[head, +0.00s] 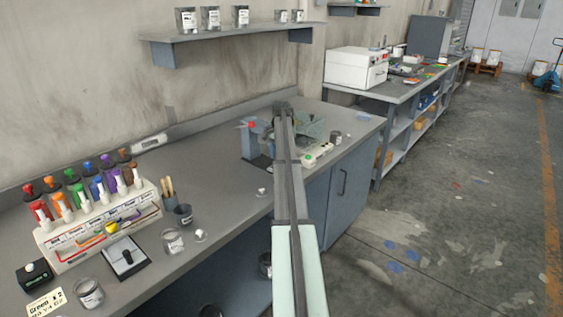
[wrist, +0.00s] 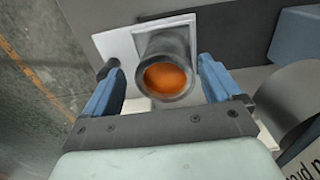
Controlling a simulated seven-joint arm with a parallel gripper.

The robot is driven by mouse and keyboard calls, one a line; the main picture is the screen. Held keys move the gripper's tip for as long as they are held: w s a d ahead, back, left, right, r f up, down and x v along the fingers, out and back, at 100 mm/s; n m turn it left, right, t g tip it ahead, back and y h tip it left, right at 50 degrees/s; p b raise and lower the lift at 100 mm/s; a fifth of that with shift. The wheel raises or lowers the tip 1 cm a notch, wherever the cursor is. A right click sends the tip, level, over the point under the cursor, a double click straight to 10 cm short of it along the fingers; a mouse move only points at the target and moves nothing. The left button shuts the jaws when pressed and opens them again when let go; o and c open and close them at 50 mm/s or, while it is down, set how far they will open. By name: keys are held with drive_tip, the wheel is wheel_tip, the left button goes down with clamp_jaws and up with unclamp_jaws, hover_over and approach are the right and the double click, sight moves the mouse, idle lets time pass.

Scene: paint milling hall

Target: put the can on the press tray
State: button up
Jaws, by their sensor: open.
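The can (wrist: 152,47), a grey open cylinder with orange paint inside, shows in the wrist view between the fingers of my gripper (wrist: 159,66). The fingers are open, one on each side of it, and do not appear to close on it. The can stands upright on or just over a white square plate (wrist: 112,44), which looks like the press tray; its contact with the plate is hidden. In the head view my arm covers much of the blue-grey press area (head: 249,144), and I cannot make out the can or my fingertips there.
A rack of coloured bottles (head: 95,225) stands on the left of the bench (head: 225,215), with jars and a dark cup (head: 183,215) beside it. A shelf (head: 240,42) hangs above. A large grey cylinder (wrist: 290,100) is close on the right in the wrist view.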

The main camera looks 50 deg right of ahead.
wheel_tip(320, 180, up, 9)
drive_tip(key=shift+r, duration=0.15)
idle(0.4)
